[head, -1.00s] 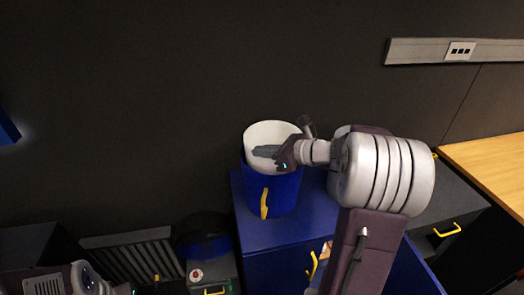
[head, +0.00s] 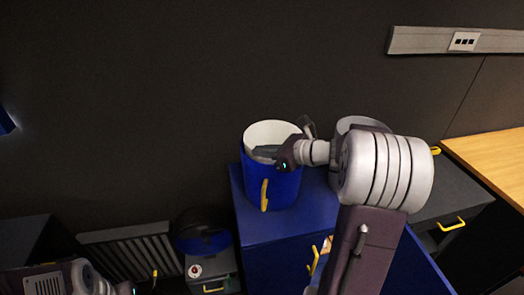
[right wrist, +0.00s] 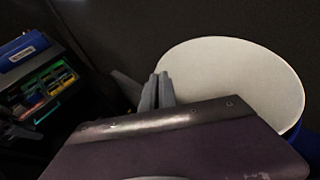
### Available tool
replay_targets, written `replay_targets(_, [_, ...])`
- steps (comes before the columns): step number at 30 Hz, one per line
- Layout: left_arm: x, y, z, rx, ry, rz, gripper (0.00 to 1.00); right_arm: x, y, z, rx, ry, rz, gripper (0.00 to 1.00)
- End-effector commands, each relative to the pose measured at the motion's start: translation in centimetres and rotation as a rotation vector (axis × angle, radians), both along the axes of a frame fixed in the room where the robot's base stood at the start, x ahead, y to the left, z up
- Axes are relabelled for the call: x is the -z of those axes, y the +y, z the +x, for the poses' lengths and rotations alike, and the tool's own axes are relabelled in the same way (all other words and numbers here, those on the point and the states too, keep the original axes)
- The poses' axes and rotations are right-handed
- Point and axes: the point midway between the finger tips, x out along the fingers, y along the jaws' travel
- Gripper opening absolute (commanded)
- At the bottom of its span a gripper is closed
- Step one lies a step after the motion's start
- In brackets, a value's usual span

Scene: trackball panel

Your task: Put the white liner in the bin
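The blue bin (head: 272,187) with a yellow handle stands upright on a blue cabinet in the head view. The white liner (head: 270,131) sits inside it, its round opening facing up; its lower part is hidden by the bin wall. My right gripper (head: 265,151) is at the liner's near right rim. In the right wrist view its grey fingers (right wrist: 156,92) are close together, one on each side of the rim of the liner (right wrist: 240,80). My left gripper (head: 130,289) is at the bottom edge of the head view, mostly cut off.
The blue cabinet (head: 245,220) bears the bin. A dark round container with blue (head: 203,235) stands lower left, beside a slatted grey panel (head: 130,250). A wooden worktop (head: 490,165) is at the right. A dark wall is behind the bin.

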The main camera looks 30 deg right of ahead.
Motion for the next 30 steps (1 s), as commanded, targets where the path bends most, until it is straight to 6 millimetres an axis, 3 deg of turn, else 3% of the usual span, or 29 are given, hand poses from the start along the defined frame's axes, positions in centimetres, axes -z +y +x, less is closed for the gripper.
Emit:
replay_targets(1, [0.0,0.0,0.0,0.0,0.0,0.0,0.53,0.0,0.0,0.0,0.0,0.0,0.0,0.13])
replay_targets(3, [-0.1,0.0,0.0,0.0,0.0,0.0,0.53,0.0,0.0,0.0,0.0,0.001,-0.001,0.28])
replay_targets(13, [-0.1,0.0,0.0,0.0,0.0,0.0,0.53,-0.1,-0.2,-0.3,0.001,0.001,0.0,0.28])
replay_targets(24, [-0.2,0.0,0.0,0.0,0.0,0.0,0.53,-3.0,-3.7,-6.0,0.005,0.0,-0.002,0.28])
replay_targets(30, [-0.3,0.0,0.0,0.0,0.0,0.0,0.53,-3.6,-4.2,-7.3,0.001,0.001,0.0,0.28])
